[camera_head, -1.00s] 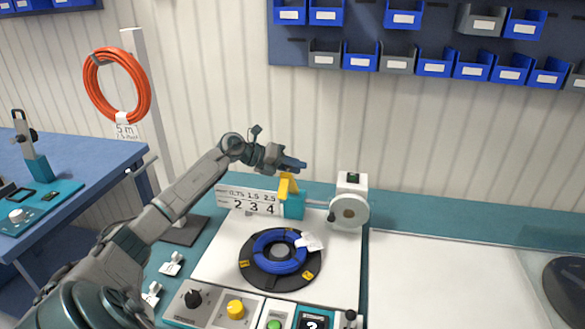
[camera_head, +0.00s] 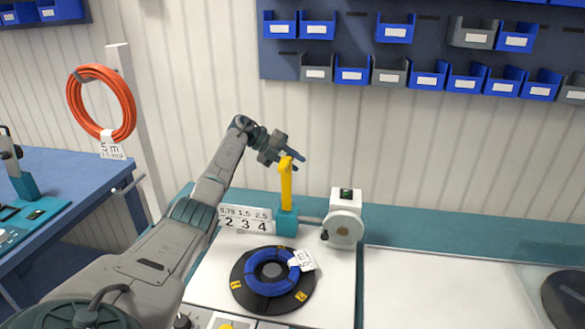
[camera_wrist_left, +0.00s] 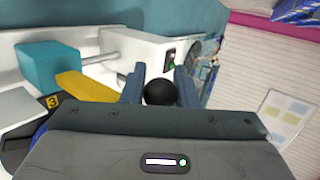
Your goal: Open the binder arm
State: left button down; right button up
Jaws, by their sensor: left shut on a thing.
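The yellow binder arm (camera_head: 286,185) stands nearly upright on its teal block (camera_head: 285,221), behind the reel disc. My left gripper (camera_head: 293,158) is at the top end of the binder arm. In the left wrist view, the binder arm (camera_wrist_left: 85,86) runs from the teal block (camera_wrist_left: 52,66) toward my fingers. A dark round knob (camera_wrist_left: 160,92) sits between the two fingers, and my left gripper (camera_wrist_left: 159,87) is shut on it at the arm's end. My right gripper is not in view.
A black disc (camera_head: 238,271) with a blue cable coil (camera_head: 270,289) lies in front. A white unit with a round wheel (camera_head: 344,229) stands right of the arm, and a number plate (camera_head: 245,218) left. The right worktop (camera_head: 450,290) is mostly clear.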

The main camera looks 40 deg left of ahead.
pick_arm(q)
jog(key=shift+w+a+f, duration=0.1)
jog(key=shift+w+a, duration=0.1)
jog(key=shift+w, duration=0.15)
jog(key=c, duration=1.1)
grip_release()
jog(key=shift+f, duration=0.1)
jog(key=shift+c, duration=0.2)
